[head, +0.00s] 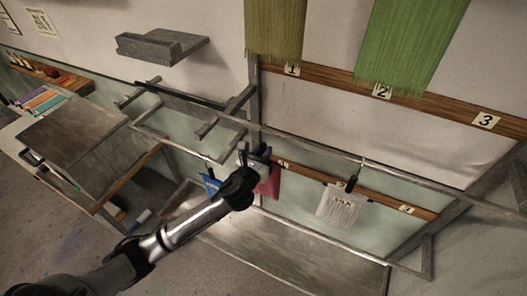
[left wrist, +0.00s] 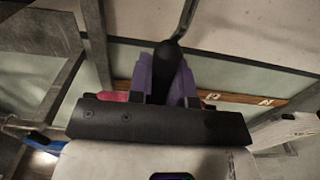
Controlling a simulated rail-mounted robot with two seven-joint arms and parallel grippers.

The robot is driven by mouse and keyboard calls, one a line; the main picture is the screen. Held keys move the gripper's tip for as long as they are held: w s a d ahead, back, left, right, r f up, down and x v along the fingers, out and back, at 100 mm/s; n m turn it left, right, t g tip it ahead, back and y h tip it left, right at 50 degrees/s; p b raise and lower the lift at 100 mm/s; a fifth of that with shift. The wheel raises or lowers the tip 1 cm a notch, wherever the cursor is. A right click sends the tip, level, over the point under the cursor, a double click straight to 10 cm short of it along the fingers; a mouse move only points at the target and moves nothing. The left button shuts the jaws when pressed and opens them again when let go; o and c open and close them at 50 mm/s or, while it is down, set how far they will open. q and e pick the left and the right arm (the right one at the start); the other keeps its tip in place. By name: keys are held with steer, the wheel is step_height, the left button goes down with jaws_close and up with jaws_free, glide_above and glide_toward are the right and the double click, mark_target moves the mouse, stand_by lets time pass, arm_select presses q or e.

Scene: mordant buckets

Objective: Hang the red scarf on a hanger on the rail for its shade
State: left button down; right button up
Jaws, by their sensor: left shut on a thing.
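My left gripper (head: 258,155) is raised near the long metal rail (head: 310,147). In the left wrist view its purple fingers (left wrist: 168,78) are shut on the black grip of a hanger (left wrist: 168,58), whose dark hook rises above them. The red scarf (head: 270,182) shows as a pinkish-red cloth just behind and below the gripper, partly hidden by it. A bit of it also shows left of the fingers in the left wrist view (left wrist: 118,97). I cannot tell whether the hook touches the rail. My right gripper is not in view.
A pale cloth (head: 340,208) hangs from another black-gripped hanger on the rail to the right. A blue item (head: 210,184) is left of the gripper. Numbered tiles, such as tile 2 (head: 382,91), line wooden strips behind. Green cloth (head: 410,40) hangs above.

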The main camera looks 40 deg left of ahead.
arm_select(q)
steer(key=c, duration=1)
jaws_free()
steer(key=shift+b+v, duration=1.2)
steer(key=shift+v, duration=5.7)
